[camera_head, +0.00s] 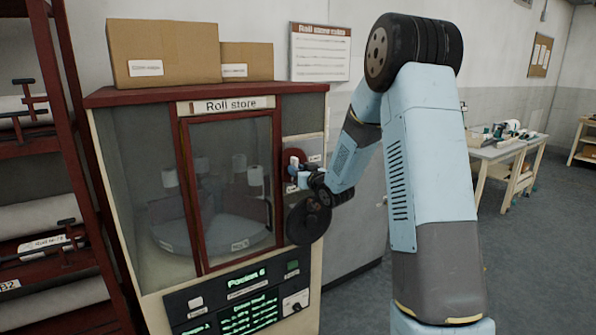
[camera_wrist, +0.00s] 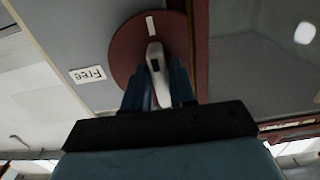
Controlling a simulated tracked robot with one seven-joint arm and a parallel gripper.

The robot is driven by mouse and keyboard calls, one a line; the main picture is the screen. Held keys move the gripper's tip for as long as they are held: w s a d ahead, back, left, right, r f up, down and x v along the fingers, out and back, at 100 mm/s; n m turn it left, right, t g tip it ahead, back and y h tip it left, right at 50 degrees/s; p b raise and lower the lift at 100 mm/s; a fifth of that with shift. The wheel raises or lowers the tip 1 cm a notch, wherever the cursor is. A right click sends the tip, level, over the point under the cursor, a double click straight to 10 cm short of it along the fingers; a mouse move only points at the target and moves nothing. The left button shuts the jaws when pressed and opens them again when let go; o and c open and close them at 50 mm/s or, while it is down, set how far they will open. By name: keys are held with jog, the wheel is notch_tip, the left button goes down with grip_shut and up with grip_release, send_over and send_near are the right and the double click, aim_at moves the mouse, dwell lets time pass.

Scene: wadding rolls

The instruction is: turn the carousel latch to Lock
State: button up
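The carousel latch is a red disc (camera_head: 294,161) on the grey panel right of the roll store's door. In the wrist view the disc (camera_wrist: 128,52) carries a white handle (camera_wrist: 157,68) and a white mark (camera_wrist: 150,26). The handle lies nearly upright in that view, with the mark above it. A "Free" label (camera_wrist: 88,74) is left of the disc, upside down; no Lock label is readable. My gripper (camera_wrist: 160,88) has its two blue fingers on either side of the handle, seemingly closed on it. In the head view my gripper (camera_head: 303,173) partly covers the latch.
The roll store (camera_head: 229,106) has a red-framed glass door; a carousel (camera_head: 210,233) with white rolls is behind it. A display panel (camera_head: 240,302) is below. Cardboard boxes (camera_head: 163,48) stand on top. A red rack (camera_head: 62,130) is at left, a workbench (camera_head: 505,150) at right.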

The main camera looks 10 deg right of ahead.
jog(key=shift+o, duration=1.4)
jog(key=shift+r, duration=0.1)
jog(key=v, duration=1.3)
jog(key=shift+s, duration=0.3)
jog(key=shift+d, duration=0.15)
